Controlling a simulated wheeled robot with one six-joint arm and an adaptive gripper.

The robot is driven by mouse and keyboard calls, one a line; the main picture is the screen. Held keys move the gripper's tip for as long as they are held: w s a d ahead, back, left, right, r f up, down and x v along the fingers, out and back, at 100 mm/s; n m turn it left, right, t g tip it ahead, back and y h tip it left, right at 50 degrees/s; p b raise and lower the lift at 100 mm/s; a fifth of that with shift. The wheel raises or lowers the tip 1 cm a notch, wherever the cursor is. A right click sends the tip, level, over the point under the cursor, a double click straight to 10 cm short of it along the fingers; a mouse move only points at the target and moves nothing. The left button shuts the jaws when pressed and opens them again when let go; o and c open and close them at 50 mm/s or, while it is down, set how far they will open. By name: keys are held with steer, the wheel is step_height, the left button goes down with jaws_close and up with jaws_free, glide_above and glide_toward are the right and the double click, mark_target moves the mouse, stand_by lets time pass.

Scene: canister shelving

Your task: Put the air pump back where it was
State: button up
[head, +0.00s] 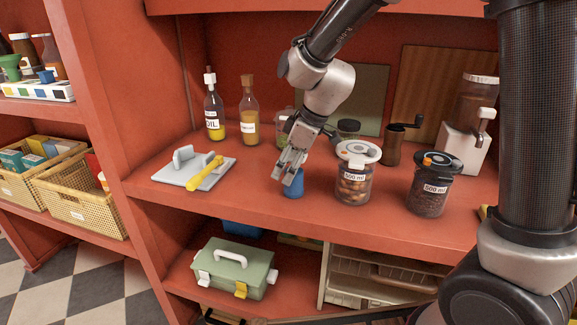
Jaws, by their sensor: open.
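A small blue upright piece (294,184), which may be the air pump, stands on the red shelf (250,205) left of the canisters. My gripper (291,177) points down at its top with open fingers. The fingers hide part of it, and I cannot tell if they touch it. A canister of brown nuts (352,187) with a white lid and a 500 ml label stands to the right. A dark-filled canister (430,190) with a black lid and an orange knob stands further right.
A grey board (180,178) with a white handle and a yellow tool (206,173) lies to the left. Bottles (214,112), a hand grinder (394,145) and a white grinder (465,145) stand behind. A green toolbox (236,268) sits below. The shelf front by the gripper is clear.

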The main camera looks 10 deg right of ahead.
steer(key=v, duration=1.2)
steer(key=s+d+m+t+h, duration=0.1)
steer(key=s+d+m+h, duration=0.1)
steer(key=s+d+m, duration=0.4)
steer(key=s+d+m+t+h, duration=0.1)
steer(key=s+d+m, duration=0.6)
steer(key=s+d, duration=0.7)
steer(key=d+h, duration=0.1)
steer(key=d, duration=0.4)
steer(key=shift+s+d+r+m, duration=0.25)
steer(key=shift+d+r+m, duration=0.05)
steer(key=shift+r, duration=0.1)
